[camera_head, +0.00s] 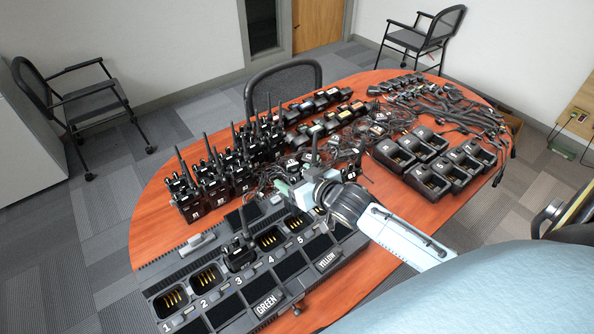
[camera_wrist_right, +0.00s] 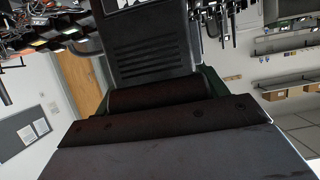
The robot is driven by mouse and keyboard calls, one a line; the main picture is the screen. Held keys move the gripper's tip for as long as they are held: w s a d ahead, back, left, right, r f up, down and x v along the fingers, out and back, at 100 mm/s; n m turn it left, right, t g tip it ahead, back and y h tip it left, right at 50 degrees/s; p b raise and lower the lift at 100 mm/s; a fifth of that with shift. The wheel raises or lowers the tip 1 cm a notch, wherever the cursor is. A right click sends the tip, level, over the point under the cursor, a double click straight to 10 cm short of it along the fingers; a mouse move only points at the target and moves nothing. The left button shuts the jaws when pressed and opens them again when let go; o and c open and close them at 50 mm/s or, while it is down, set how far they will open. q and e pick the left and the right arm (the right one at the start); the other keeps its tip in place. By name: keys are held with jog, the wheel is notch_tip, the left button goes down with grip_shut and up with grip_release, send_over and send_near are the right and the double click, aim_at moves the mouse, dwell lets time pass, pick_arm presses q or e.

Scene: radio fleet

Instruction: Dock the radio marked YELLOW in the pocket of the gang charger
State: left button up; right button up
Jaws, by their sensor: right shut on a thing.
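The gang charger (camera_head: 222,318) lies along the near left edge of the table, with numbered pockets and plates reading GREEN (camera_head: 268,303) and YELLOW (camera_head: 327,261). A black radio with its antenna up stands in pocket 3 (camera_head: 240,255). Pockets 1 (camera_head: 170,300), 2 (camera_head: 206,278) and 4 (camera_head: 269,238) show bare contacts. My right gripper (camera_head: 312,186) is above the charger's far right end, shut on a black radio, whose ribbed dark body (camera_wrist_right: 150,45) fills the top middle of the wrist view. Its marking is hidden. My left gripper is out of view.
Several black radios (camera_head: 215,180) stand in rows at the table's left. Single chargers (camera_head: 428,181) sit at the right, with tangled cables (camera_head: 450,105) behind. Batteries (camera_head: 320,103) line the back. Bare wood (camera_head: 150,225) shows at the left edge.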

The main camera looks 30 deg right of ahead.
jog(key=shift+r, duration=0.1)
jog(key=shift+s+p, duration=0.1)
jog(key=shift+p, duration=0.3)
jog(key=shift+f+b, duration=2)
jog(key=shift+f, duration=0.95)
jog(key=shift+p, duration=0.9)
jog(key=shift+f+b, duration=1.5)
jog(key=shift+f, duration=0.75)
jog(key=o, duration=1.3)
jog(key=shift+o, duration=0.2)
jog(key=shift+f, duration=0.15)
